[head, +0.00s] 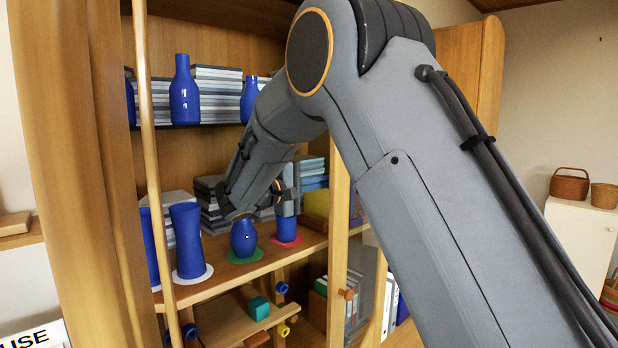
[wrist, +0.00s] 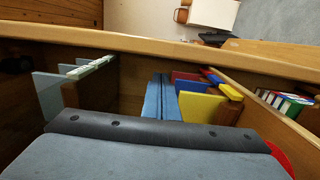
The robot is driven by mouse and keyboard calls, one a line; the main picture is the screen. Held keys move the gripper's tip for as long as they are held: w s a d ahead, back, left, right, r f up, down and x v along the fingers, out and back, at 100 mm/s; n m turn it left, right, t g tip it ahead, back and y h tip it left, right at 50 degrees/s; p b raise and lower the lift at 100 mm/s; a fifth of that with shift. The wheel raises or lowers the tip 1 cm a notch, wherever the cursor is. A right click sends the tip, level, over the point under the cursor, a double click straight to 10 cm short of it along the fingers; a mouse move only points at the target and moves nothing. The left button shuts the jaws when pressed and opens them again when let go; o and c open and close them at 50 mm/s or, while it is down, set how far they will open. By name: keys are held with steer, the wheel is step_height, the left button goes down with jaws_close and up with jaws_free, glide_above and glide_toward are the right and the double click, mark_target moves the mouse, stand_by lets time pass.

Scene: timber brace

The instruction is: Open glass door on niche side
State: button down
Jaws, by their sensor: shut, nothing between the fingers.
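A wood-framed glass door (head: 340,240) with a small round orange-brown knob (head: 347,294) shows at the cabinet's right part, partly behind my arm. How far it stands open I cannot tell. A narrow wooden upright (head: 150,150) runs down the left front of the cabinet; I cannot tell whether it is another door's edge. My gripper (head: 284,198) is inside the cabinet above the middle shelf, left of the framed door and apart from its knob. It is shut and empty; its fingertips are hard to make out. In the wrist view, a wooden rail (wrist: 150,42) crosses the top.
A blue vase (head: 244,238) on a green mat stands close below my wrist. A blue cup (head: 287,229) on a red mat and a tall blue vase (head: 187,240) stand nearby. Books (wrist: 195,115) and binders (wrist: 285,101) flank the wrist. A white cabinet (head: 580,245) stands far right.

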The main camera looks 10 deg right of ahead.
mark_target(338, 183)
steer(key=shift+s+d+r+p, duration=0.2)
steer(key=shift+s+d+p, duration=0.4)
steer(key=shift+s+d, duration=0.35)
steer(key=shift+s+d+f+p, duration=0.2)
steer(key=shift+s+d+p, duration=0.1)
steer(key=shift+s+d, duration=0.15)
steer(key=shift+d, duration=0.1)
